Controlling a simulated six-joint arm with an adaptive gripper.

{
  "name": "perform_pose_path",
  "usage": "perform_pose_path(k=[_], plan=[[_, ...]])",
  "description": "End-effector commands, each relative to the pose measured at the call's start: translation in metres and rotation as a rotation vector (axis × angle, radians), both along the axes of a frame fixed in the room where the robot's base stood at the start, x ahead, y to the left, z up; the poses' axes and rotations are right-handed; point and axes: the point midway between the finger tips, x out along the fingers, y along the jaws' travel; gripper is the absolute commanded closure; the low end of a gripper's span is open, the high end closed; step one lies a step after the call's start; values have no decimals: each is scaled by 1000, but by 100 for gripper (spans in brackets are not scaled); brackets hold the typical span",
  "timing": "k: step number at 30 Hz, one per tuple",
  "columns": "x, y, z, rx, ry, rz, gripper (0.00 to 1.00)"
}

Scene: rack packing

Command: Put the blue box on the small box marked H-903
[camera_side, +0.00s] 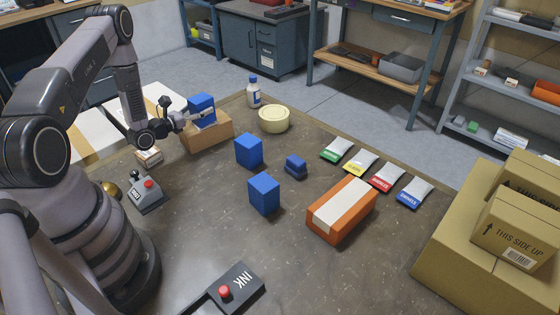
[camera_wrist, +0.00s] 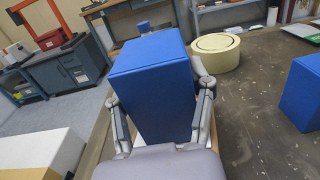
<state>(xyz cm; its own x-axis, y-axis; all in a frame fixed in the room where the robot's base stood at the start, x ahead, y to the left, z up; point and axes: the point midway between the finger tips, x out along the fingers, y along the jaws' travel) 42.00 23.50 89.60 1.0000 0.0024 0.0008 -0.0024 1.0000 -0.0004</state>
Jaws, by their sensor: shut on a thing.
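A blue box (camera_side: 201,106) is held in my gripper (camera_side: 192,117), just over or on a brown cardboard box (camera_side: 210,136) at the back left of the table. I cannot tell whether the two touch. In the wrist view the blue box (camera_wrist: 150,85) fills the middle, with the fingers of my gripper (camera_wrist: 162,108) shut on its two sides. It looks upright. No H-903 mark is readable, so I cannot tell which box bears it. A smaller box (camera_side: 149,157) sits in front and to the left of the cardboard box.
Two blue boxes (camera_side: 249,151) (camera_side: 264,195) and a small dark blue block (camera_side: 296,166) stand mid-table. A tape roll (camera_side: 274,118) and a bottle (camera_side: 254,92) are right of the cardboard box. An orange box (camera_side: 341,209) and large cartons (camera_side: 450,240) are on the right.

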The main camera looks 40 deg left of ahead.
Motion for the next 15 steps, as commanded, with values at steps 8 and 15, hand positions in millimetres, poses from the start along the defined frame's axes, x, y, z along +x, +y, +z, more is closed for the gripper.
perform_pose_path(k=[8,15], plan=[[0,0,-3,0,0,0,39],[0,0,-2,0,0,0,20]])
